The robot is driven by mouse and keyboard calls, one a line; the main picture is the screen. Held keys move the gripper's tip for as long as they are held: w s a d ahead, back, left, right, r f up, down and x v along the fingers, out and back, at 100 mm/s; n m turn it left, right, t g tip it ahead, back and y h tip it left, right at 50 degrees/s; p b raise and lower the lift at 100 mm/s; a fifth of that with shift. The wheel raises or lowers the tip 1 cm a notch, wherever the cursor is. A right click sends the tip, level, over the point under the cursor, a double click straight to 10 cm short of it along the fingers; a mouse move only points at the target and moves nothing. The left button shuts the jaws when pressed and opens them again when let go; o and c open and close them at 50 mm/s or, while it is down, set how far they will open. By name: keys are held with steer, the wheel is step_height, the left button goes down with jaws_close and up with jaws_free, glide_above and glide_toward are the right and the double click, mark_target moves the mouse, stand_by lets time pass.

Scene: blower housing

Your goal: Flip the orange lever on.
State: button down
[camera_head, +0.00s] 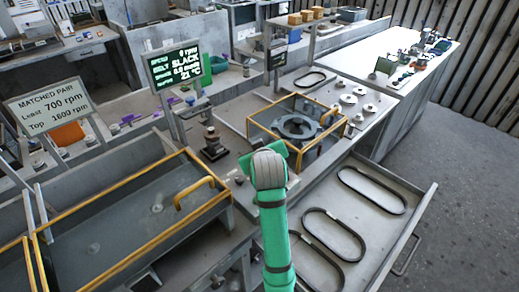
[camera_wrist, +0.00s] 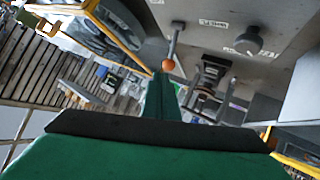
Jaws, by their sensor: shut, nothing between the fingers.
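The lever (camera_wrist: 176,40) shows in the wrist view at upper middle, a thin grey rod with an orange ball on its end. It sticks out from a grey panel. My gripper (camera_wrist: 162,84) is green and shut, with nothing between its fingers. Its tip appears just below the orange ball in that picture; I cannot tell whether they touch. In the head view my arm's wrist covers the panel beside the blower housing (camera_head: 322,141), and the lever and fingertips are hidden there.
A dark knob (camera_wrist: 248,41) sits on the panel right of the lever. A yellow-framed guard (camera_head: 256,124) surrounds the blower. An open drawer (camera_head: 424,207) with several belts extends at right. A screen (camera_head: 174,67) reads 0 rpm and SLACK. A yellow-edged tray (camera_head: 110,261) stands at left.

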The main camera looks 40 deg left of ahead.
steer(key=a+r+v, duration=0.1)
steer(key=v, duration=1.1)
steer(key=shift+s+r, duration=0.3)
steer(key=shift+s, duration=0.05)
